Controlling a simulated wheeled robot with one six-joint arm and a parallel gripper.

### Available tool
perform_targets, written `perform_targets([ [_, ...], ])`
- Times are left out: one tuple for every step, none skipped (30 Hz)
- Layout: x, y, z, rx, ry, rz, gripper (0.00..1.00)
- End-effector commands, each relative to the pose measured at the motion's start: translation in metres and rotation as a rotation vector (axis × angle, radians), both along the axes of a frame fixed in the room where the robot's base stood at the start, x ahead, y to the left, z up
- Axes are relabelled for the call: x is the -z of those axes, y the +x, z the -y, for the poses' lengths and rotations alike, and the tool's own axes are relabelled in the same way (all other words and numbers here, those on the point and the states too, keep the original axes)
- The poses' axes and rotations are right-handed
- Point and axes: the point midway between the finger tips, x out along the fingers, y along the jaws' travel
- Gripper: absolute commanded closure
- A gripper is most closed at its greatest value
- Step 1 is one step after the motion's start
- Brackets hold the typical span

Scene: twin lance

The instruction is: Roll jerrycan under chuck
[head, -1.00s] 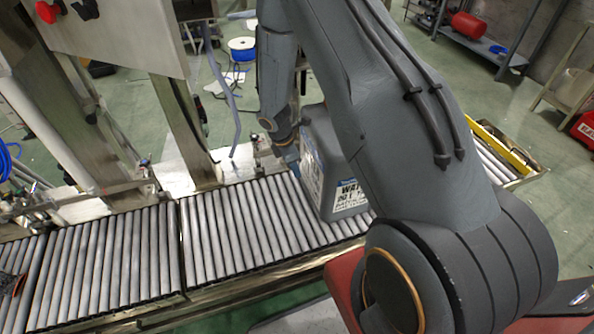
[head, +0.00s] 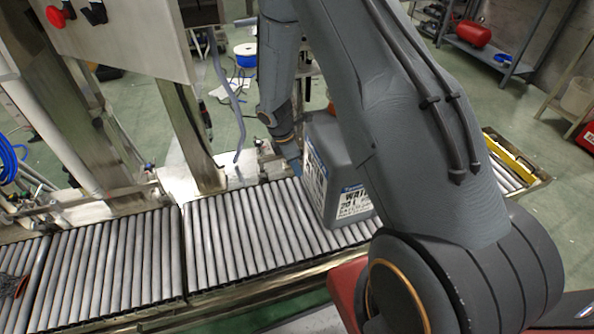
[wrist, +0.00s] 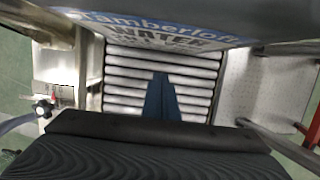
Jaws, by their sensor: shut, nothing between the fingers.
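The grey jerrycan (head: 323,143) stands upright on the roller conveyor (head: 230,232), with a white label reading water on its near side. My gripper (head: 295,168) is low beside the jerrycan's left side in the head view, with its blue fingers pointing down towards the rollers. In the wrist view the fingers (wrist: 160,97) are shut together and empty over the rollers, close to the jerrycan's labelled face (wrist: 165,28). I cannot tell whether they touch it. My arm hides the jerrycan's right side. I cannot make out the chuck.
A steel frame with a control panel (head: 120,40) and a red button (head: 54,16) rises behind the conveyor at left. A dark mesh item (head: 14,284) lies at the far left. A yellow bar (head: 510,155) edges the right end.

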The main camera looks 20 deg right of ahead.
Motion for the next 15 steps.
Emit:
perform_targets([
  [-0.002, 0.0, -0.001, 0.0, 0.0, 0.001, 1.0],
  [-0.003, 0.0, -0.001, -0.001, 0.0, 0.001, 1.0],
  [-0.005, 0.001, -0.001, -0.001, 0.0, 0.001, 1.0],
  [-0.006, 0.001, -0.001, -0.001, 0.0, 0.001, 1.0],
  [-0.008, 0.001, -0.002, -0.001, 0.0, 0.001, 1.0],
  [-0.009, 0.001, -0.002, -0.001, -0.001, 0.001, 1.0],
  [-0.01, 0.001, -0.002, -0.001, -0.001, 0.001, 1.0],
  [-0.012, 0.001, -0.003, -0.001, -0.001, 0.001, 1.0],
  [-0.013, 0.001, -0.003, -0.001, -0.001, 0.001, 1.0],
  [-0.014, 0.0, -0.003, -0.001, -0.001, 0.0, 1.0],
  [-0.015, 0.0, -0.004, 0.0, -0.001, 0.0, 1.0],
  [-0.017, 0.0, -0.004, 0.0, -0.001, 0.0, 1.0],
  [-0.018, 0.0, -0.004, 0.0, -0.001, 0.0, 1.0],
  [-0.019, 0.0, -0.005, 0.0, -0.001, 0.0, 1.0],
  [-0.021, 0.0, -0.005, 0.0, 0.0, 0.0, 1.0],
])
